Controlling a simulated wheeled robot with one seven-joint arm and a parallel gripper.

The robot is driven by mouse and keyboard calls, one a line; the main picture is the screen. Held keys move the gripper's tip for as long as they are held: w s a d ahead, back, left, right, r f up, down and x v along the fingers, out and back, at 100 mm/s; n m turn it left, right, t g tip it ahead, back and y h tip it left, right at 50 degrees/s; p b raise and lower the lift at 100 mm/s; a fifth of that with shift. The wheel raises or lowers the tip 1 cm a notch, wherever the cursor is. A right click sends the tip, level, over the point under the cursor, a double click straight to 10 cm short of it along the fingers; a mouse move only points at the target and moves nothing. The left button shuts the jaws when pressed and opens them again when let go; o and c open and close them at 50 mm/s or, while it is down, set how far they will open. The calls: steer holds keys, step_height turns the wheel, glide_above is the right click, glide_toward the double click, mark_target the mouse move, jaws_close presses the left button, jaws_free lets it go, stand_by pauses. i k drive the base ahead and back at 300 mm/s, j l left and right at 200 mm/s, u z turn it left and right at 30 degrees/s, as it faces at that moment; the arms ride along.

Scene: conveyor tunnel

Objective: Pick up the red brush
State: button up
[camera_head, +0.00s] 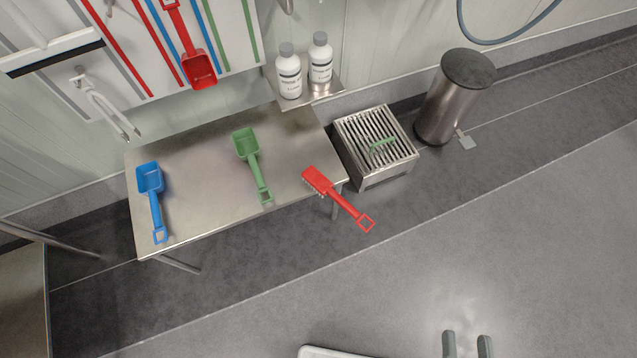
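The red brush (319,180) lies at the right end of a steel table (203,206). Its bristled head rests at the table's edge and its handle, with a square loop at the end, sticks out past the edge over the floor. My gripper (467,345) shows at the bottom edge, right of centre, as two grey fingers with a gap between them. It is open and empty, well apart from the brush, below and to the right of it in the picture.
A green scoop (247,145) and a blue scoop (150,179) lie on the table. A slatted steel stand (352,140) and a cylindrical bin (446,101) are to the right. Two white bottles (289,76) stand on a wall shelf. A red scoop (199,70) hangs above.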

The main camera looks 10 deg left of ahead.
mark_target(313, 177)
steer(key=i+l+u, duration=0.1)
steer(key=u, duration=1.4)
steer(key=i+l+u, duration=0.1)
steer(key=l+u, duration=1.05)
steer(key=l, duration=0.5)
steer(key=k+l+u, duration=0.1)
steer(key=l, duration=0.3)
steer(key=k+l, duration=0.1)
steer(key=l, duration=0.25)
